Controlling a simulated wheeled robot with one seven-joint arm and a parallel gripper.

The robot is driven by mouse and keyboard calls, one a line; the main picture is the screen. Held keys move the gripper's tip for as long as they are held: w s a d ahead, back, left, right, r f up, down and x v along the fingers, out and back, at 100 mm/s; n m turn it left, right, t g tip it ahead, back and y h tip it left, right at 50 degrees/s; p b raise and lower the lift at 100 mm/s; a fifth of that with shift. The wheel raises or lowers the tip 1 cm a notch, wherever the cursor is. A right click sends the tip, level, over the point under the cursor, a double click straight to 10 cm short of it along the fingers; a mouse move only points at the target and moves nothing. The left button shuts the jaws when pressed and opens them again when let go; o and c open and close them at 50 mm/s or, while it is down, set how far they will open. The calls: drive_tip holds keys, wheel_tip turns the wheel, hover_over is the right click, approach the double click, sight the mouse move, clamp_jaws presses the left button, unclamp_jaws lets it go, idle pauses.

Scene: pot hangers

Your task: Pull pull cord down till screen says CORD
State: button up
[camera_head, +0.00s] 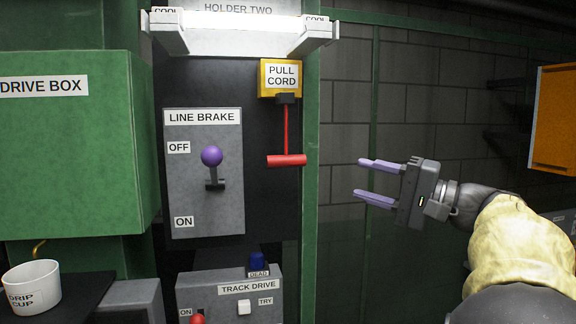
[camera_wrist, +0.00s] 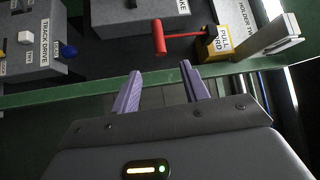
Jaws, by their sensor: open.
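The pull cord (camera_head: 286,130) hangs from a yellow box labelled PULL CORD (camera_head: 280,77). A red cross-bar handle (camera_head: 286,160) is at its lower end. In the wrist view, the red handle (camera_wrist: 159,37) lies beyond the fingertips, with the yellow box (camera_wrist: 217,42) to its right. My gripper (camera_head: 360,178) is open and empty, to the right of the handle and apart from it. Its purple fingers also show in the wrist view (camera_wrist: 160,73). I see no screen with the word CORD on it.
Left of the cord is the LINE BRAKE panel (camera_head: 204,215) with a purple-knobbed lever (camera_head: 212,157). A green post (camera_head: 311,200) stands beside the handle. The TRACK DRIVE box (camera_head: 262,305) is below. An orange box (camera_head: 554,120) is at right.

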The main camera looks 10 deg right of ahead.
sight(295, 161)
drive_tip(key=p+x, duration=0.8)
drive_tip(key=x, duration=0.9)
drive_tip(key=shift+d+r, duration=0.1)
drive_tip(key=shift+w+a, duration=0.35)
drive_tip(key=shift+w, duration=0.1)
clamp_jaws()
